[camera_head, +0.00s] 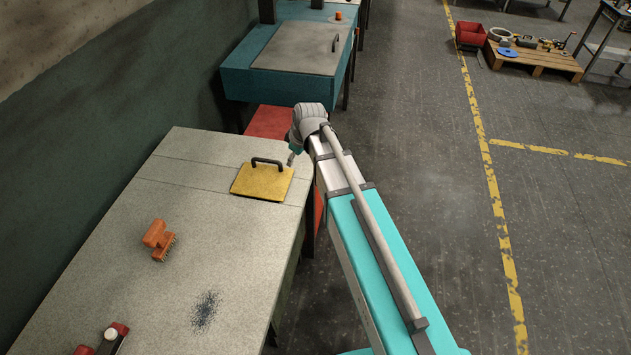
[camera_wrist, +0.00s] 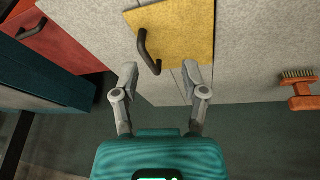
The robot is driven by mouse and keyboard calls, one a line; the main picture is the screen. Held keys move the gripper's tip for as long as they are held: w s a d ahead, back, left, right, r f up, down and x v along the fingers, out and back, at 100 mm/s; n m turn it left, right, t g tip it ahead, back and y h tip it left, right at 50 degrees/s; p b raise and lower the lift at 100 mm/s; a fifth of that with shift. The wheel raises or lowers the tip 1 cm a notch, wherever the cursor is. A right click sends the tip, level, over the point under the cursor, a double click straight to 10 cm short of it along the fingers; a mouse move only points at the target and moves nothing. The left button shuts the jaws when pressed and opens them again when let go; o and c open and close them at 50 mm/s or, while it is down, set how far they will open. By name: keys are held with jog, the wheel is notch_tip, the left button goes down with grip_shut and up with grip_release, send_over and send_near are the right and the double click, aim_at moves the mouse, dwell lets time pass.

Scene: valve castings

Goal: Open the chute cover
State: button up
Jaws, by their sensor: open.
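The chute cover is a yellow square plate (camera_head: 262,184) lying flat on the grey bench top, near its right edge in the head view. A black bar handle (camera_head: 268,162) stands on it along its far side. In the wrist view the yellow plate (camera_wrist: 185,32) is at the top, with the handle (camera_wrist: 147,52) on its left part. My gripper (camera_wrist: 160,78) is open and empty, its two fingers pointing toward the plate. The handle's near end lies just beyond and between the fingertips, apparently apart from them. In the head view the fingers are mostly hidden behind my wrist.
An orange brush (camera_head: 159,240) lies on the bench (camera_head: 200,205) left of the cover. A dark powder patch (camera_head: 205,310) and a red-and-black item (camera_head: 108,338) are nearer. A teal bench (camera_head: 240,85) with a grey lid stands beyond. Open floor is to the right.

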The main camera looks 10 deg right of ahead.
jog(key=s+d+f+m+g+h+b, duration=0.1)
jog(key=s+d+f+m+b, duration=0.1)
jog(key=s+d+f+m, duration=0.1)
jog(key=s+d+m, duration=0.1)
jog(key=s+d, duration=0.1)
jog(key=s, duration=0.1)
jog(key=shift+s+d+f+b, duration=0.3)
jog(key=shift+s+b, duration=0.05)
dwell(0.3)
jog(key=n+t+y+p, duration=0.2)
jog(key=n+p, duration=0.3)
jog(key=n, duration=0.2)
send_near(267, 160)
jog(key=v, duration=0.5)
jog(key=shift+w, duration=0.25)
jog(key=shift+f, duration=0.2)
jog(key=b+x, duration=1.2)
jog(key=x, duration=0.1)
jog(key=shift+a+f, duration=0.1)
jog(key=shift+f, duration=0.15)
